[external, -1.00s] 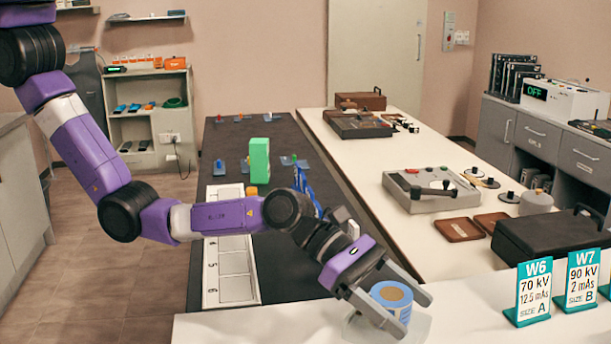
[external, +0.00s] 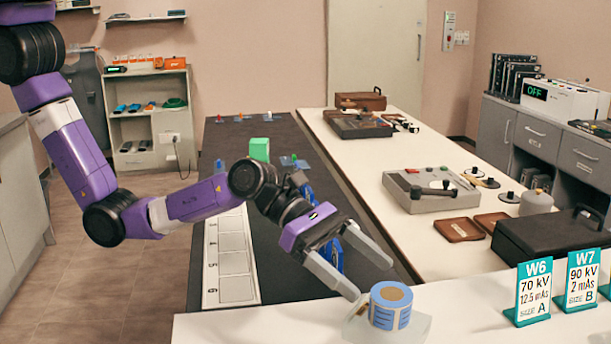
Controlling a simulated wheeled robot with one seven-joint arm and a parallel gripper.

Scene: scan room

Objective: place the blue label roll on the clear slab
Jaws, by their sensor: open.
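The blue label roll (external: 390,306) stands upright on the clear slab (external: 416,326) at the front of the white counter. Its tan core faces up and white labels show on its side. The slab's edges show around the roll's base. My gripper (external: 376,281) is open and empty, above and behind the roll to its upper left. Its two fingers are apart and clear of the roll, though the nearer fingertip looks close to it in the picture.
Teal W6 (external: 533,291) and W7 (external: 582,280) signs stand on the counter at right. A black case (external: 545,245) and brown trays (external: 458,230) lie behind.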

